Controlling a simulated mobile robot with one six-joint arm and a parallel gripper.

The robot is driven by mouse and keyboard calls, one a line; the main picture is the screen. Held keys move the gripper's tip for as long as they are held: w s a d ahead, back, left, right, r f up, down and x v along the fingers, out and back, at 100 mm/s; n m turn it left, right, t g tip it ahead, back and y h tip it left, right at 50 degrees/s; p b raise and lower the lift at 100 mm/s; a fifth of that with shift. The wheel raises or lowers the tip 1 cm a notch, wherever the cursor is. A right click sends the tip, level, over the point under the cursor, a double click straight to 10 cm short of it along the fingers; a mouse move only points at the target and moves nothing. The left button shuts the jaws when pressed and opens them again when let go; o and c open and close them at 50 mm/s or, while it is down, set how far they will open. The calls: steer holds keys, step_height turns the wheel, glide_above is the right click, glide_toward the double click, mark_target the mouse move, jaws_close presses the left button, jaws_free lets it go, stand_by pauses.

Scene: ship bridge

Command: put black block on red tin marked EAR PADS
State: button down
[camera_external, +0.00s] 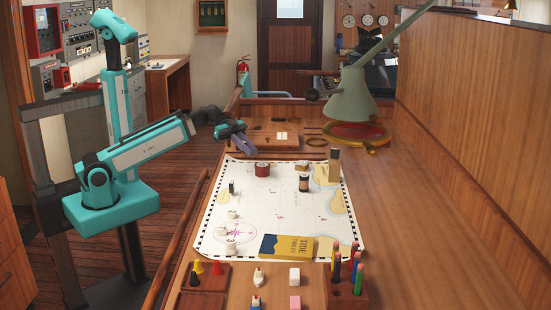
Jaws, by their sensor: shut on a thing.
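My gripper (246,143) is over the far left edge of the chart, above the table's far end. It is dark, small and partly lost against the dark wood. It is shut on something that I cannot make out. A short red tin (262,170) with a pale label stands on the far part of the chart, nearer the camera than my gripper and apart from it. The label's words are too small to read. A small upright black piece (231,187) stands on the chart to the left; I cannot tell whether it is the black block.
A dark labelled tin (304,183) and a tall wooden piece (334,166) stand right of the red tin. A yellow tide book (287,247) lies near the chart's front. A green lamp (352,97) overhangs the right. The middle of the chart (270,210) is clear.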

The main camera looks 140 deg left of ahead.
steer(key=shift+w+a+p, duration=0.6)
steer(key=shift+a+p, duration=0.2)
steer(key=shift+p, duration=1.9)
steer(key=w+a, duration=0.1)
steer(key=a, duration=0.1)
steer(key=w+a+p, duration=0.1)
steer(key=w+a, duration=0.1)
steer(key=shift+w+a+f, duration=0.1)
steer(key=shift+w+f, duration=0.1)
steer(key=shift+f, duration=0.2)
steer(key=shift+f+p, duration=0.9)
steer(key=shift+f, duration=0.85)
steer(key=shift+f, duration=0.15)
steer(key=c, duration=1.8)
jaws_free()
steer(key=shift+o, duration=0.2)
